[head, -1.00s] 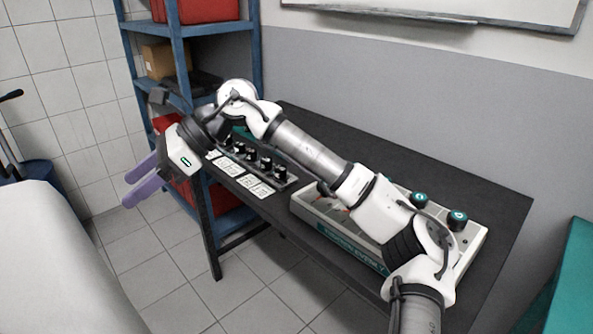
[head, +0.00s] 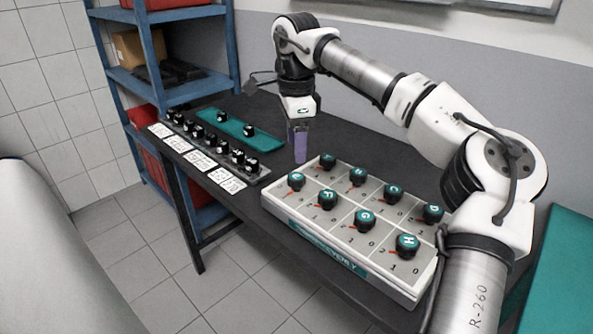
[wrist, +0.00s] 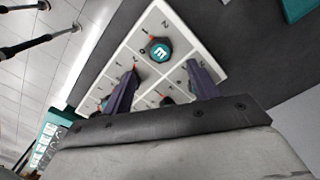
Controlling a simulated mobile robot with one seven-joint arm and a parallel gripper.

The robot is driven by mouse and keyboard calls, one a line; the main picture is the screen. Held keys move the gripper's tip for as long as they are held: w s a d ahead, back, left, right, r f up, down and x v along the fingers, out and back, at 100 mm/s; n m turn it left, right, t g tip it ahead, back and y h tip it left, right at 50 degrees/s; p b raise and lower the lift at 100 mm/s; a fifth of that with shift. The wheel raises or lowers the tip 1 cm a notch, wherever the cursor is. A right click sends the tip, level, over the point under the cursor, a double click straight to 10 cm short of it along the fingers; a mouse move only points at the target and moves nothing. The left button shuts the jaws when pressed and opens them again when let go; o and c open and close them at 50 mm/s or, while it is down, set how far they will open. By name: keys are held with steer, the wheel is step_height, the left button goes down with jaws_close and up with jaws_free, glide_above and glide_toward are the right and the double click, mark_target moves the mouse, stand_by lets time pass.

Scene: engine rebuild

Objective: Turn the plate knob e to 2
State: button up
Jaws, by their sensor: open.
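The grey plate (head: 380,250) lies on the dark table with two rows of black knobs with teal caps. Knob E (head: 296,181) is at the left end of its near row. In the wrist view, knob E (wrist: 159,50) shows its letter sideways. My gripper (head: 301,157) points down near the plate's left end, above and apart from knob E. In the wrist view my gripper (wrist: 163,70) is open and empty, with knob E beyond and between its purple fingertips.
Knobs F (head: 327,199) and A (head: 327,161) are closest to knob E. A strip of small black knobs (head: 215,145) with white cards and a teal strip (head: 235,130) lie left of the plate. A blue shelf (head: 110,75) stands behind at left.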

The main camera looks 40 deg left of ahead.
mark_target(296, 175)
step_height(296, 175, down, 8)
steer(key=shift+r, duration=0.15)
steer(key=shift+c, duration=0.5)
steer(key=c, duration=0.9)
steer(key=shift+m+p, duration=0.3)
steer(key=shift+m, duration=0.1)
steer(key=m, duration=1.1)
